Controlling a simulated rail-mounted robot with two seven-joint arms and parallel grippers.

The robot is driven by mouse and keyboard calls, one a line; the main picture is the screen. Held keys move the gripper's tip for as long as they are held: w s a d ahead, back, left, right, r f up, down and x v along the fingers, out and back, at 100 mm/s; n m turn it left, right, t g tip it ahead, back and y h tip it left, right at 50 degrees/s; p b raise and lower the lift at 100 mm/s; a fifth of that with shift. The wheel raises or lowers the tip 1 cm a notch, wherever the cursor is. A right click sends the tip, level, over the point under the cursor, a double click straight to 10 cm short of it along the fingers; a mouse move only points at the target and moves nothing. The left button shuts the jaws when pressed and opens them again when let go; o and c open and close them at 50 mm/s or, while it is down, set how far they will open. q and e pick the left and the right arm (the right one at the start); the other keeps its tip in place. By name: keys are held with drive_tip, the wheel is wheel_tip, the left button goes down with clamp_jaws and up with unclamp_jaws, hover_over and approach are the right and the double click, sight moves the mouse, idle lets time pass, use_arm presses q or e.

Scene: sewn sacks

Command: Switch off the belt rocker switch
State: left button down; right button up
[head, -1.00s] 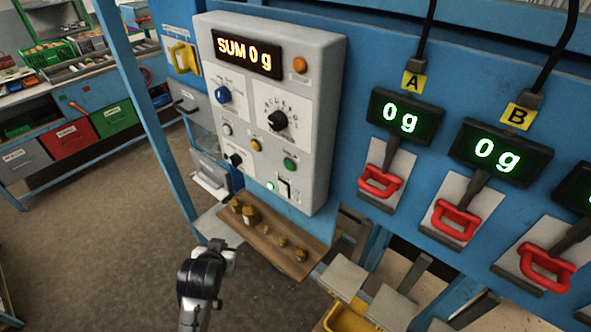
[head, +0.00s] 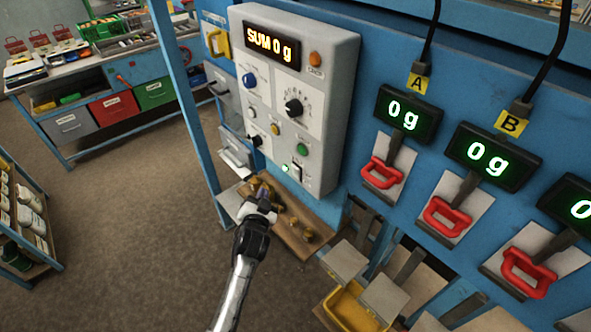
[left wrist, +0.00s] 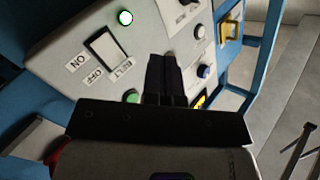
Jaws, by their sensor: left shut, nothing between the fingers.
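The belt rocker switch (head: 298,172) is low on the front of the grey control box (head: 338,110). In the left wrist view the white rocker (left wrist: 103,46) sits in a dark frame, with ON, OFF and BELT labels beside it. A green lamp (left wrist: 125,17) near it is lit, and the lit lamp also shows in the head view (head: 285,168). My left gripper (head: 263,190) is below and left of the switch in the head view. Its dark fingers (left wrist: 163,62) are together and empty, apart from the rocker. Which side of the rocker is pressed is unclear.
A round green button (head: 302,149) and several knobs are on the same box. A wooden board (head: 293,238) with brass weights lies below it, partly behind my left gripper. Red-handled scale units (head: 381,172) are to the right. Open floor lies to the left.

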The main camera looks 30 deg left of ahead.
sight(296, 173)
idle(0.3)
use_arm(q)
drive_tip(key=w+d+r+b, duration=0.1)
drive_tip(key=w+b, duration=0.3)
drive_tip(key=w, duration=0.4)
drive_tip(key=shift+w+d, duration=0.2)
drive_tip(key=shift+d, duration=0.4)
idle(0.6)
idle(0.8)
drive_tip(key=shift+w, duration=0.2)
drive_tip(key=shift+w+d+b, duration=0.1)
drive_tip(key=shift+w+b, duration=0.1)
drive_tip(key=shift+b, duration=0.15)
